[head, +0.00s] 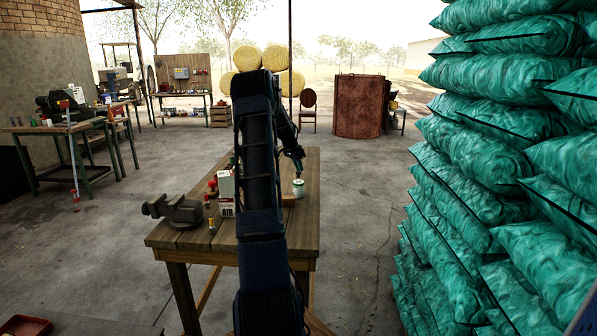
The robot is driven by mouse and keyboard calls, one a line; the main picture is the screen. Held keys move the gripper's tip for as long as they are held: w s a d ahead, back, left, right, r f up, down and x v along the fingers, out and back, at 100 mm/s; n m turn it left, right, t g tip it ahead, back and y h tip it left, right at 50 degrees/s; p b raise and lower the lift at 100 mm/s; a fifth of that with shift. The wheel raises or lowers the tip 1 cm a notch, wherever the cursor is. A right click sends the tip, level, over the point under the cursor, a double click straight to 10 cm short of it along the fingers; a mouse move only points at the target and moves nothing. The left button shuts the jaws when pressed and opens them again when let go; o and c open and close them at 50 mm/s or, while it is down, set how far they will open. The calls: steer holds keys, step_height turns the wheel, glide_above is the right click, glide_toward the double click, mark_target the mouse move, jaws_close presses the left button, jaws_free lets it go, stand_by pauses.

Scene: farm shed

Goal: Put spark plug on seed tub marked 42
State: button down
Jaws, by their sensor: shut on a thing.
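A small white tub with a green label (298,188) stands upright near the right edge of the wooden workbench. Any number on it is too small to read. My gripper (299,172) points down just above this tub. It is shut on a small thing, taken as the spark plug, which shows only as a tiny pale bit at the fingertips. I cannot tell whether it touches the tub's top.
A white and red filter box marked AIR (227,193), a dark vise (176,209) and a yellow-handled tool (211,226) are on the workbench (218,245) left of my arm. Stacked green sacks (490,180) rise at the right. Open concrete floor lies around the bench.

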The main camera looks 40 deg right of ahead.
steer(key=shift+f, duration=1.1)
steer(key=shift+f, duration=0.1)
steer(key=c, duration=1.4)
jaws_free()
